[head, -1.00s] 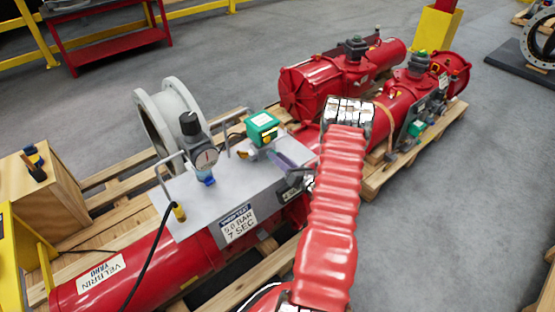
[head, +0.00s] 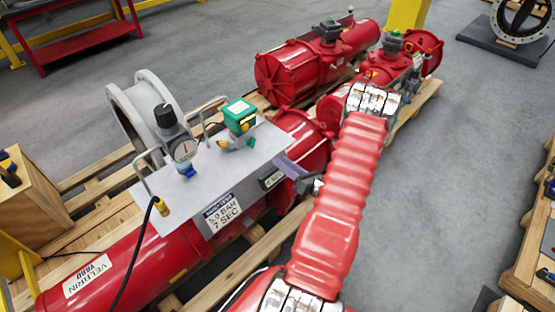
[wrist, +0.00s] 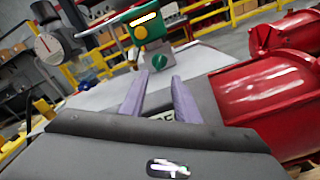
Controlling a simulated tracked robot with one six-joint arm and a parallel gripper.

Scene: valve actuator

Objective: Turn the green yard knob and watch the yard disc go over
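The green knob (wrist: 159,63) sits on a small grey block below a green-and-yellow box (wrist: 153,24) in the wrist view. In the head view the box (head: 239,116) stands on the grey panel (head: 205,175) above the red actuator labelled "VELBRIN YARD" (head: 95,283). My gripper (wrist: 162,75) is open, its two purple fingers pointing towards the knob with space between them. In the head view my gripper (head: 283,164) is at the panel's right edge, apart from the knob. A pale grey flanged ring (head: 119,112) stands behind the panel; I cannot make out a disc inside it.
A gauge with a black knob (head: 183,149) and metal handles (head: 139,160) stand up from the panel. A black cable (head: 136,262) runs off its left side. More red actuators (head: 312,68) lie behind on pallets. Grey floor is clear to the right (head: 450,180).

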